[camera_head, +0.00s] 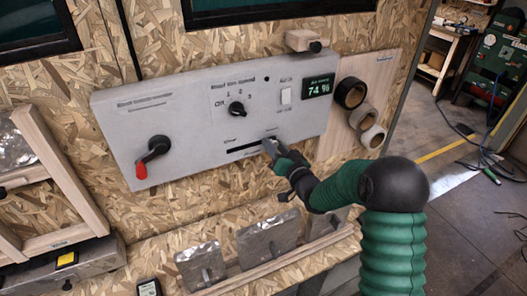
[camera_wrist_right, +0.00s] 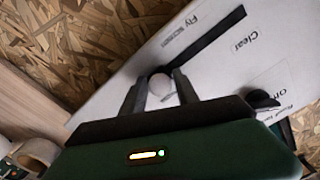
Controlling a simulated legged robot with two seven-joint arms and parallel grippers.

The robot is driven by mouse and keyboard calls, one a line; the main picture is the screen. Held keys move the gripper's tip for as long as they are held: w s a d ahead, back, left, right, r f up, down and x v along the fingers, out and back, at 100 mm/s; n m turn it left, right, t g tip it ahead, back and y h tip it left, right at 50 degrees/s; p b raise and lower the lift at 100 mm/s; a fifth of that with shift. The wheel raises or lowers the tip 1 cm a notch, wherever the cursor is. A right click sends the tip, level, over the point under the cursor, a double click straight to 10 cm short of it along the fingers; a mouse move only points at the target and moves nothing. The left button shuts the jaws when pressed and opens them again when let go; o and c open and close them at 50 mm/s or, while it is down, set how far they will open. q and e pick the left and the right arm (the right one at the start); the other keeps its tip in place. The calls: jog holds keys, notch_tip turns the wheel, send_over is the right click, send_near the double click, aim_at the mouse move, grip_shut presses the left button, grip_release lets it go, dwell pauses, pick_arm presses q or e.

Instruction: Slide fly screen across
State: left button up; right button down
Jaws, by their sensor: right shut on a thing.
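The grey control panel (camera_head: 190,120) is on the chipboard wall and has a dark horizontal slot (camera_head: 246,149). In the right wrist view the slot (camera_wrist_right: 208,40) runs up and right, beside the printed words "Fly screen" and "Clear". A pale round slider knob (camera_wrist_right: 160,84) sits at the slot's lower-left end there. My right gripper (camera_head: 270,146) is at the slot's right end in the head view, with its fingers (camera_wrist_right: 161,90) around the knob, shut on it. The knob is hidden by the fingers in the head view. My left gripper is not in view.
A red-tipped lever (camera_head: 150,155), a rotary dial (camera_head: 237,108), a white switch (camera_head: 286,96) and a display reading 74 % (camera_head: 319,87) are on the panel. Tape rolls (camera_head: 350,93) hang at the right. A ledge below holds metal plates (camera_head: 268,240).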

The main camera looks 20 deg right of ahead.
jog(key=shift+r+h, duration=0.15)
jog(key=shift+h, duration=0.15)
jog(key=c, duration=1.2)
grip_release()
jog(key=shift+d, duration=0.15)
jog(key=shift+o, duration=0.6)
jog(key=shift+d+f, duration=0.2)
jog(key=shift+d, duration=0.2)
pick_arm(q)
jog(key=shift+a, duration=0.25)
pick_arm(e)
jog(key=shift+a, duration=0.45)
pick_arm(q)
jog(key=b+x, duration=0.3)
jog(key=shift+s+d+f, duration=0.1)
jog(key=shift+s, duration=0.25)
pick_arm(e)
jog(key=s, duration=1.6)
jog(key=shift+s+d, duration=0.25)
jog(key=shift+s, duration=0.15)
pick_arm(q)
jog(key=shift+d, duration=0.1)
pick_arm(e)
jog(key=shift+d, duration=0.1)
